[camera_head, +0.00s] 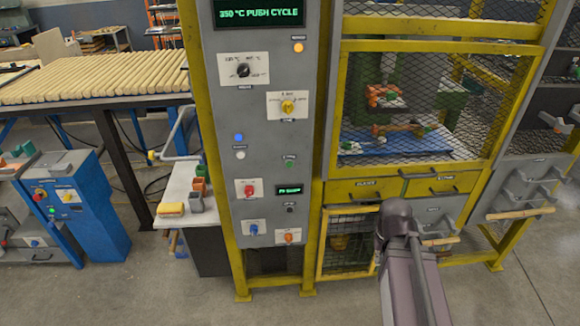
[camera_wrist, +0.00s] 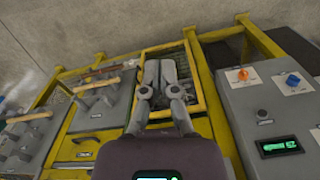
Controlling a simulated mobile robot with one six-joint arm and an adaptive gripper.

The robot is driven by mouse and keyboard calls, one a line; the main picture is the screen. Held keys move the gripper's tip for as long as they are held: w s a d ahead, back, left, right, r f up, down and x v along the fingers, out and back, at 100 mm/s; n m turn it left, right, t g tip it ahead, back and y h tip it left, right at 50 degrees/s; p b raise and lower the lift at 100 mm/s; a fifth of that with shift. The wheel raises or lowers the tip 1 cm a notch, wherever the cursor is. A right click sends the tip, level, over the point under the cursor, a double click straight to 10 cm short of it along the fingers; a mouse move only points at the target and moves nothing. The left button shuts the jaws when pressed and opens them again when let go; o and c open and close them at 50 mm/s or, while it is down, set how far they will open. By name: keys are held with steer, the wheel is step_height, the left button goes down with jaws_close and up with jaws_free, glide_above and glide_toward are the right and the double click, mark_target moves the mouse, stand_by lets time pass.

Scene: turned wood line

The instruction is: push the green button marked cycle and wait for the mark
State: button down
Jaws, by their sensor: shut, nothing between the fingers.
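The grey control panel (camera_head: 262,130) stands upright in the middle of the head view. The green button (camera_head: 290,161) sits right of its centre, with a small label under it too small to read. The top display (camera_head: 260,13) reads "350 °C PUSH CYCLE". My gripper (camera_wrist: 161,68) is shut and empty in the wrist view, in front of the yellow-framed mesh opening, apart from the panel. The wrist view shows only the panel's lower part, upside down, at the right; the green button is not seen there. In the head view my arm hides the gripper.
A lower display (camera_head: 289,190), a red knob (camera_head: 249,190), a blue knob (camera_head: 254,229) and an orange knob (camera_head: 289,237) share the panel. A yellow-framed mesh guard (camera_head: 425,100) stands to its right. A side table (camera_head: 185,185) stands left; open floor lies in front.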

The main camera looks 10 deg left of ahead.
mark_target(290, 165)
steer(key=w+a+r+n+t+h+b, duration=0.25)
steer(key=w+a+n+t+h, duration=0.4)
steer(key=w+a+n, duration=0.4)
steer(key=w+a+r+n+t+b, duration=0.1)
steer(key=w+a+r+n+t, duration=0.1)
steer(key=a, duration=0.6)
steer(key=w+a+r+n+t+h+b, duration=0.1)
steer(key=a+r+n+t, duration=0.3)
steer(key=a, duration=0.4)
steer(key=shift+w+a+r+n+t, duration=0.2)
steer(key=shift+w+r+n+t, duration=0.2)
steer(key=shift+w+n, duration=0.35)
steer(key=shift+h, duration=0.25)
steer(key=shift+w+a, duration=0.35)
steer(key=shift+w, duration=1.05)
steer(key=shift+w+a, duration=0.35)
steer(key=shift+w, duration=1)
steer(key=shift+w+a, duration=0.35)
steer(key=shift+w, duration=1.05)
